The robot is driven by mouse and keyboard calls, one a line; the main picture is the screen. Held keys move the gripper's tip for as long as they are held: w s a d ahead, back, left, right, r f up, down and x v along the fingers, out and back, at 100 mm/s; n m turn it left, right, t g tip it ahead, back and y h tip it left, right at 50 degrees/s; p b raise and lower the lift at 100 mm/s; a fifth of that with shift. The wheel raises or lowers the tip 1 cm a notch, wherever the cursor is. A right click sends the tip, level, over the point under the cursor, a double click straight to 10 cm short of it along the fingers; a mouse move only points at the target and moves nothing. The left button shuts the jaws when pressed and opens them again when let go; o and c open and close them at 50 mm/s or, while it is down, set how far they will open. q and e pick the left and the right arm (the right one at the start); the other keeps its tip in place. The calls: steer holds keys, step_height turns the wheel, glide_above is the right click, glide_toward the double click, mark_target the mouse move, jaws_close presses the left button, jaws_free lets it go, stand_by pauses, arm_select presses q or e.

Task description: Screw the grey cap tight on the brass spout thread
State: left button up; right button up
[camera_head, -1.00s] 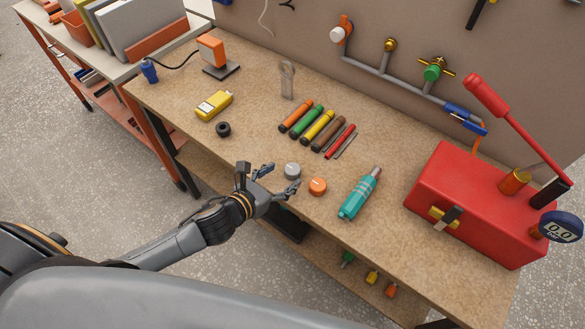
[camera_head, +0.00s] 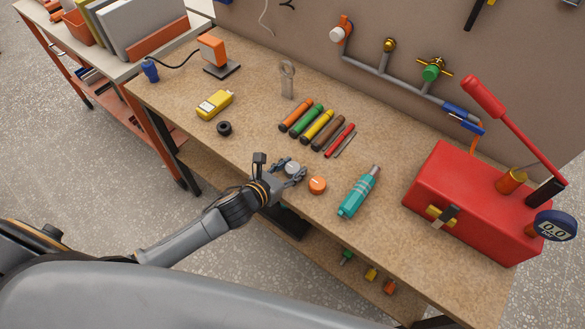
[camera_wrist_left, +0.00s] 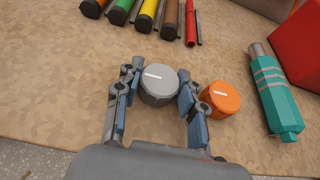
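The grey cap (camera_head: 292,168) stands on the workbench near its front edge, with a white mark on its top. In the left wrist view the cap (camera_wrist_left: 158,86) sits between the fingers of my left gripper (camera_wrist_left: 157,78). The fingers are spread on both sides of it, with what looks like a small gap at each side. In the head view the left gripper (camera_head: 284,170) is at the cap. A bare brass fitting (camera_head: 389,45), apparently the spout, sticks out from the pipe on the back panel. My right gripper is not in view.
An orange cap (camera_head: 317,185) stands close to the right finger. A teal bottle-like tool (camera_head: 359,191) and a red box pump (camera_head: 465,205) with a gauge are farther right. Several coloured tubes (camera_head: 317,126) lie behind.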

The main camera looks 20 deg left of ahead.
arm_select(q)
steer(key=shift+c, duration=0.8)
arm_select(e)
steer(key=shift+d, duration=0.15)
arm_select(q)
steer(key=shift+r, duration=0.1)
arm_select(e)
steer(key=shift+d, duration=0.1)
arm_select(q)
steer(key=shift+r, duration=0.6)
steer(key=s+a+r+b, duration=0.3)
steer(key=s+a+r, duration=0.6)
steer(key=a+r, duration=0.1)
steer(key=shift+a+r, duration=0.4)
steer(key=shift+r, duration=0.4)
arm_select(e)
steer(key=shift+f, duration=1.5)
arm_select(q)
steer(key=shift+r, duration=0.1)
